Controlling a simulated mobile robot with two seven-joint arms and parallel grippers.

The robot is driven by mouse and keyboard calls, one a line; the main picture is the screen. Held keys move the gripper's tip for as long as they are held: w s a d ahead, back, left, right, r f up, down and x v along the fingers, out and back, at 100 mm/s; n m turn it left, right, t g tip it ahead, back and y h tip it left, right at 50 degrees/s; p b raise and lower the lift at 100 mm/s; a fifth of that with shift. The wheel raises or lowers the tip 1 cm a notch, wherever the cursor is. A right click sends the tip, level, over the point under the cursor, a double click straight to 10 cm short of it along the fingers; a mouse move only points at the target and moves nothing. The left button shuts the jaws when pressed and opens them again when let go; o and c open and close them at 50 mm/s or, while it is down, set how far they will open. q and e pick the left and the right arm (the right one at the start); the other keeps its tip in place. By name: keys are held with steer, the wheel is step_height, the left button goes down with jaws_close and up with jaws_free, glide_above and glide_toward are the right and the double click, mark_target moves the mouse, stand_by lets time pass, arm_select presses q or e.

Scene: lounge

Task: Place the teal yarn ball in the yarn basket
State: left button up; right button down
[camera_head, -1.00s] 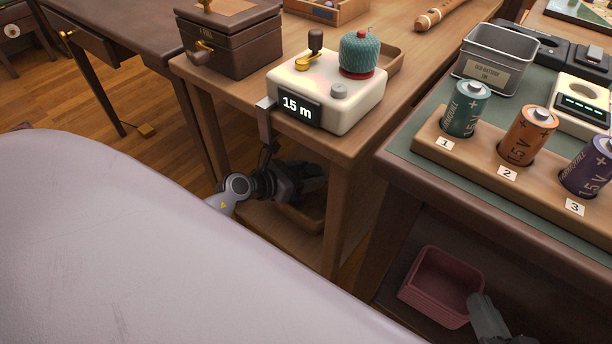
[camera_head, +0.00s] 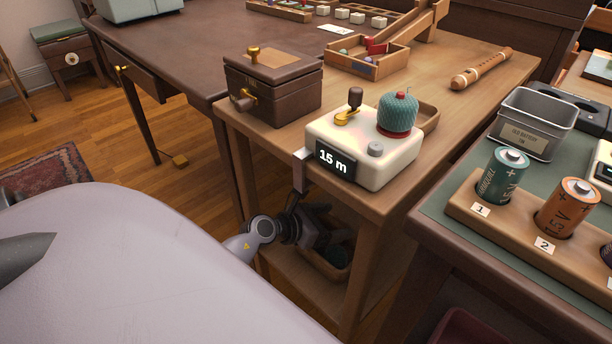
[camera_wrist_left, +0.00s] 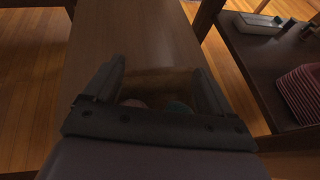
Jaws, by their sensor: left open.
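A teal ribbed yarn bundle (camera_head: 398,113) sits on a red base on the cream winder (camera_head: 362,150), whose display reads "15 m". My left gripper (camera_head: 322,238) is below the winder, over the lower shelf of the wooden stand, dark and partly hidden. Beside it, a dark teal ball (camera_head: 337,256) shows in a brown basket (camera_head: 326,268) on that shelf. In the left wrist view my left gripper (camera_wrist_left: 158,90) is open. A teal round thing (camera_wrist_left: 178,107) and a pinkish one (camera_wrist_left: 134,103) show beyond its palm edge, mostly hidden. My right gripper is out of view.
A brown box (camera_head: 273,88) with a brass crank stands left of the winder. A wooden flute (camera_head: 481,70) lies on the stand top. At right, a metal tin (camera_head: 533,125) and a battery rack (camera_head: 500,215) stand on another table. The stand's legs and top frame the shelf.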

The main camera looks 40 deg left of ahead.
arm_select(q)
steer(key=p+v, duration=0.2)
steer(key=v, duration=0.9)
steer(key=shift+s+p, duration=0.2)
steer(key=shift+p, duration=0.1)
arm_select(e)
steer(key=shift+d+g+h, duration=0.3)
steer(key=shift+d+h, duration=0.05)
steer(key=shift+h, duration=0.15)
arm_select(q)
steer(key=shift+a, duration=0.1)
